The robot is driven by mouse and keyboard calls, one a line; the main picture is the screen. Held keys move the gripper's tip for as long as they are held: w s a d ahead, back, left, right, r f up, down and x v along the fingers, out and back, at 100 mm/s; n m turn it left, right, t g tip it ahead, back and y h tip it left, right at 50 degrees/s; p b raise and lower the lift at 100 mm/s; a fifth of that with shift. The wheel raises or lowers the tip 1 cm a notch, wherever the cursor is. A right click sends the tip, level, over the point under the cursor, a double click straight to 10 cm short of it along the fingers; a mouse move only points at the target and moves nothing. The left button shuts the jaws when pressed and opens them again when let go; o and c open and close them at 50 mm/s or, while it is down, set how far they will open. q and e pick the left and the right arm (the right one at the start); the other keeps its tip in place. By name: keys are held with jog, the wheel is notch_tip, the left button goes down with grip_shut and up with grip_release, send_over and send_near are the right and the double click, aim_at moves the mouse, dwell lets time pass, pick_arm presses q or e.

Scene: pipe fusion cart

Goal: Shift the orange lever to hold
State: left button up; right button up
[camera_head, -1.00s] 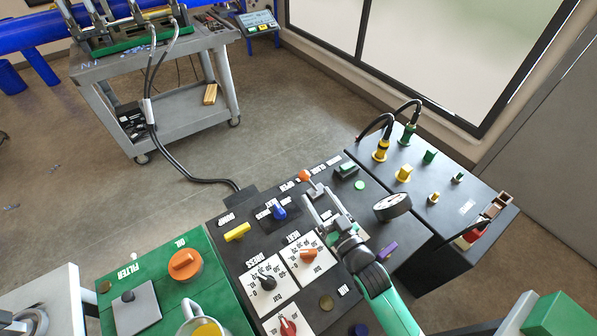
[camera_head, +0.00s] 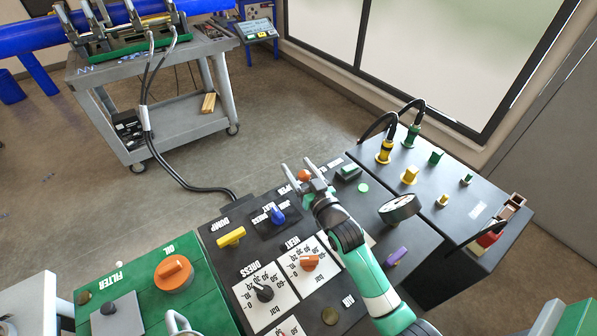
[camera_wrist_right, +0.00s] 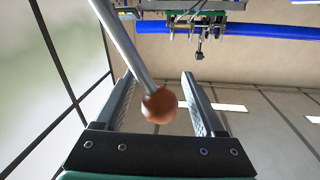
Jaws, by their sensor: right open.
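The orange lever has an orange ball knob (camera_head: 303,175) at the far edge of the black control panel (camera_head: 225,260). In the right wrist view the ball (camera_wrist_right: 159,105) sits on a grey rod that comes in from the upper left. My right gripper (camera_head: 301,166) is open, with its fingers around the ball; its fingers also show in the wrist view (camera_wrist_right: 159,95). The ball appears between the two fingers, with a gap on each side, nearer the left one. The lever's base and part of its lettering are hidden or too small to read.
The panel holds a blue knob (camera_head: 277,216), a yellow handle (camera_head: 231,236), an orange dial (camera_head: 309,263) and a black dial (camera_head: 264,293). A green button (camera_head: 363,187) and a round gauge (camera_head: 400,209) stand right of my arm. Yellow and green hose couplings rise beyond.

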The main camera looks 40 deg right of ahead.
grip_shut()
jog(key=shift+r, duration=0.1)
dwell(1.2)
